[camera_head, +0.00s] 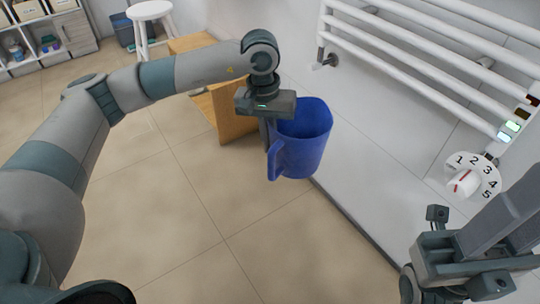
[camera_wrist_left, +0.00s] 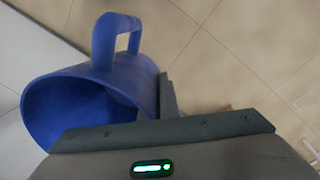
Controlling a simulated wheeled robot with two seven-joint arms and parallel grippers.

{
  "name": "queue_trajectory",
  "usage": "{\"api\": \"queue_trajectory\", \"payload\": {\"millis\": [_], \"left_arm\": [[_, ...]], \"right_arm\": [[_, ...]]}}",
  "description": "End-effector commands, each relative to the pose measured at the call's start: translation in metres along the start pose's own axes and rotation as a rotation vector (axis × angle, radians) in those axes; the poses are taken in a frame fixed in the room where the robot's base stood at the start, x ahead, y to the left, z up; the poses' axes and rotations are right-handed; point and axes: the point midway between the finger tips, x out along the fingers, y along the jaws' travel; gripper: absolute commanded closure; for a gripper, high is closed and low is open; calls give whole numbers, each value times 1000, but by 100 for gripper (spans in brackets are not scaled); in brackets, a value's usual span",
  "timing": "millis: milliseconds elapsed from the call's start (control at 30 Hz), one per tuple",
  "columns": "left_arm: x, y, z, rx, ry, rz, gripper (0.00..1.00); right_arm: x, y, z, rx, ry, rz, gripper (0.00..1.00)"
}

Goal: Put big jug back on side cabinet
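The big blue jug (camera_head: 302,140) hangs in the air near the white wall, roughly upright with its handle toward the lower left. My left gripper (camera_head: 268,128) is at the jug's left side and appears shut on it. One finger shows against the jug's outer side in the left wrist view (camera_wrist_left: 168,97); the other finger is hidden. The jug's open mouth and handle show in that view (camera_wrist_left: 128,62). A light wooden piece of furniture (camera_head: 232,112), possibly the side cabinet, stands behind the jug. My right gripper (camera_head: 462,272) is at the lower right, its finger opening unclear.
A white towel rail (camera_head: 425,50) runs along the wall at the upper right, with a numbered dial (camera_head: 468,182) below it. A white stool (camera_head: 150,15) and a shelf unit (camera_head: 45,45) stand at the back left. The tiled floor (camera_head: 190,200) is clear in the middle.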

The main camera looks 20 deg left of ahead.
Motion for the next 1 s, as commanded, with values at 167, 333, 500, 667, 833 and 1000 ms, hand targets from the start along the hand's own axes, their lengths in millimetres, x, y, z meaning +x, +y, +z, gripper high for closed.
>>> {"api": "queue_trajectory", "payload": {"millis": [167, 333, 500, 667, 833, 1000], "left_arm": [[-28, -2, 17, 123, -8, 0, 100], [-32, -3, 20, 144, -12, 1, 100], [-32, -2, 20, 141, -12, 1, 100], [-33, -2, 20, 140, -12, 2, 100], [-41, -2, 21, 140, -11, 2, 100], [-58, -1, 23, 139, -10, 1, 100]], "right_arm": [[-2, 2, -1, -9, -8, -6, 69], [-4, 2, -1, -9, -13, -2, 69], [-3, 2, 0, -6, -11, 1, 69], [0, 1, 3, -4, -12, 2, 69], [2, 2, 15, -6, -46, 2, 69], [4, 4, 42, -10, -123, 3, 69]]}}
